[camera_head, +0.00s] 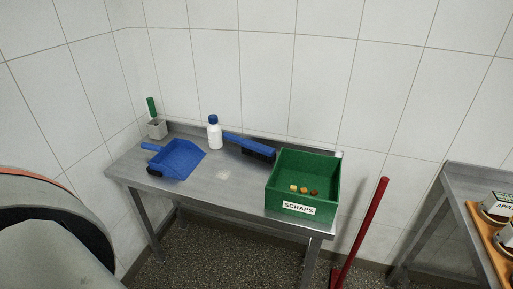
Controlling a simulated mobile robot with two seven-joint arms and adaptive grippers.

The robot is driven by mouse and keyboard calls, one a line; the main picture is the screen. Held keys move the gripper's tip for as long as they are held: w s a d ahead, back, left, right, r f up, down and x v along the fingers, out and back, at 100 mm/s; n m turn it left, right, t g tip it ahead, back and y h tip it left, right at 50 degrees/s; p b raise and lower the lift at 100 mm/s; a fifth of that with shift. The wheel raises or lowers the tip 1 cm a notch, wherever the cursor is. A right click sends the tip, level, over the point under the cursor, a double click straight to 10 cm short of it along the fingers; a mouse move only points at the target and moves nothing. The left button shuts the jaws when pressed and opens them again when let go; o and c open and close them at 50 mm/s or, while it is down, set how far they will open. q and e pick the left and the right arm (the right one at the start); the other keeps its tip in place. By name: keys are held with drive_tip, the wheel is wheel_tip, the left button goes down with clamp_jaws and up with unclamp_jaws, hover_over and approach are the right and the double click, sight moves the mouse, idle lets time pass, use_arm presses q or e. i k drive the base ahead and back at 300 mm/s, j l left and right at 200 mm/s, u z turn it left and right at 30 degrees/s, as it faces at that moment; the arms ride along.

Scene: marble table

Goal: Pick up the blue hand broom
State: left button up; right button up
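The blue hand broom (250,144) lies on the metal table (222,190) toward its back edge, in the head view. Its handle points left toward a white bottle (214,136) with a blue cap, and its dark bristles are at the right end. The head of the broom is close to the back left corner of a green crate (300,207) labelled SCRAPS. Neither of my grippers is in view.
A blue dustpan (179,158) lies on the table's left part, with a small dark piece at its left. A grey holder (157,129) with a green handle stands behind it. A red pole (365,222) stands right of the table. Another table (458,197) is at far right.

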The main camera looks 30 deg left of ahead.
sight(255, 150)
drive_tip(key=i+j+z, duration=0.1)
drive_tip(key=j, duration=0.3)
drive_tip(key=i+j+z, duration=0.1)
drive_tip(key=j, duration=0.35)
drive_tip(key=j+z, duration=0.1)
drive_tip(key=j, duration=0.35)
drive_tip(key=k+j+z, duration=0.1)
drive_tip(key=j, duration=0.4)
